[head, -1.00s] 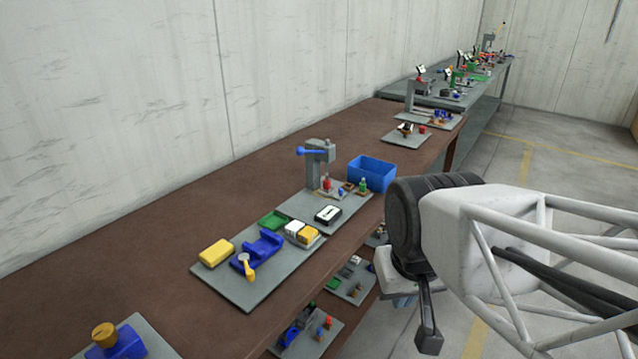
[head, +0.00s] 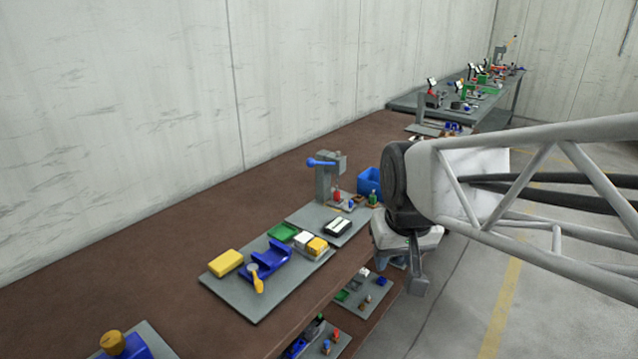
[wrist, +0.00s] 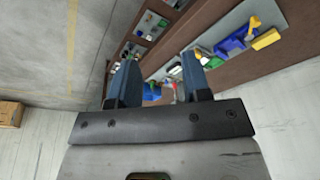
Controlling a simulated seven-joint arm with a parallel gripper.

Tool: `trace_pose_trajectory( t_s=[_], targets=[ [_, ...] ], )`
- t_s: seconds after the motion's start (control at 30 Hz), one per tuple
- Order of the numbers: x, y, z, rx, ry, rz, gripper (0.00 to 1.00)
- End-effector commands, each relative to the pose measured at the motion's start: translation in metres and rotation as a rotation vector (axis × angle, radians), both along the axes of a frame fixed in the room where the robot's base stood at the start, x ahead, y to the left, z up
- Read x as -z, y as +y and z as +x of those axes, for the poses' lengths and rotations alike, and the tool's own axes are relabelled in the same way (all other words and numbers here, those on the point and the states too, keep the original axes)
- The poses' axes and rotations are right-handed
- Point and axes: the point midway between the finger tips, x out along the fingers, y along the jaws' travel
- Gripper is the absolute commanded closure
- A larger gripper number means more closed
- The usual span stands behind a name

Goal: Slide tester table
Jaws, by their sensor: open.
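A grey upright stand with a blue handle (head: 326,172) stands on a grey plate (head: 308,222) on the brown bench; it looks like the tester, but I cannot tell its sliding table apart. Small red, blue and green pieces sit at its foot, and a black-and-white device (head: 338,228) lies in front. My gripper (wrist: 160,88) is open and empty in the wrist view, with blue things visible far beyond its fingers. In the head view my arm's end is right of the stand, past the bench's front edge; its fingertips are unclear there.
A blue bin (head: 369,183) is partly hidden behind my arm. A nearer plate holds a blue cradle (head: 264,262), a yellow block (head: 226,262) and other blocks. A lower shelf (head: 375,320) carries more plates.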

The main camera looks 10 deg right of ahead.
Motion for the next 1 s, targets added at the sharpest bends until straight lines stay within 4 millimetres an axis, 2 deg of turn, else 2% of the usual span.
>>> trace_pose_trajectory(
  t_s=[0.1,0.47,1.0],
  targets=[
    [-0.003,-0.002,0.030,-0.001,-0.004,0.002,0.56],
    [-0.006,-0.007,0.119,-0.004,-0.026,0.005,0.56],
    [0.014,-0.019,0.254,-0.011,-0.058,0.007,0.56]
  ],
)
